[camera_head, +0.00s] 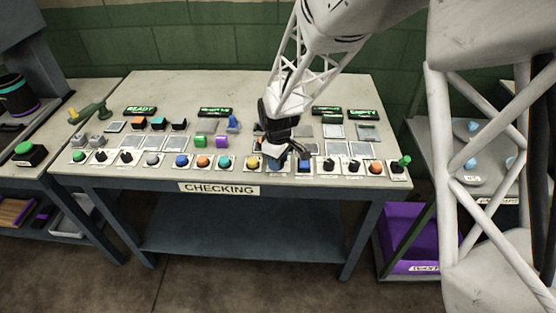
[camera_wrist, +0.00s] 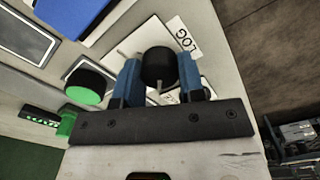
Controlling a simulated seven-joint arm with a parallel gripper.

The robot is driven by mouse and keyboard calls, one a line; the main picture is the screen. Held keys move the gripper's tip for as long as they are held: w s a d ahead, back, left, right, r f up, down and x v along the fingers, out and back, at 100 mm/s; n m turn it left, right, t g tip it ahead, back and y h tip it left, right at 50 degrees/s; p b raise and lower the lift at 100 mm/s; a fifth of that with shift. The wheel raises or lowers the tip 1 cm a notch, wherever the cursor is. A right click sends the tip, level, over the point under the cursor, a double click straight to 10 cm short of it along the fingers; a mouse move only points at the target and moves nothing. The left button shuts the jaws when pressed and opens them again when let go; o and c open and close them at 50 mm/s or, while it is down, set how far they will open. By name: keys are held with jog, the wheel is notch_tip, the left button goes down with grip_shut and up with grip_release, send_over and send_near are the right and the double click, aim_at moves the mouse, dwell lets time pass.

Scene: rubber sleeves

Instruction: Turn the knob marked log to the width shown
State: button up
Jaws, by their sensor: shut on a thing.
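In the wrist view a round black knob (camera_wrist: 159,66) stands on a pale plate, with a label reading LOG (camera_wrist: 184,36) beside it. My gripper (camera_head: 275,160) is over the front row of controls in the head view, right of the middle of the table. In the wrist view its two blue fingers stand on opposite sides of the knob and are shut on it. A second small label lies partly hidden behind the right finger. In the head view the gripper hides the knob. I cannot make out a width reading.
The table (camera_head: 240,90) carries a CHECKING sign (camera_head: 219,189) and a front row of knobs and coloured buttons close on both sides. A purple bin (camera_head: 405,235) stands lower right.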

jog(key=shift+r+n, duration=0.1)
jog(key=shift+n, duration=0.9)
jog(key=o, duration=0.9)
jog(key=shift+r, duration=0.1)
jog(key=shift+r, duration=3.75)
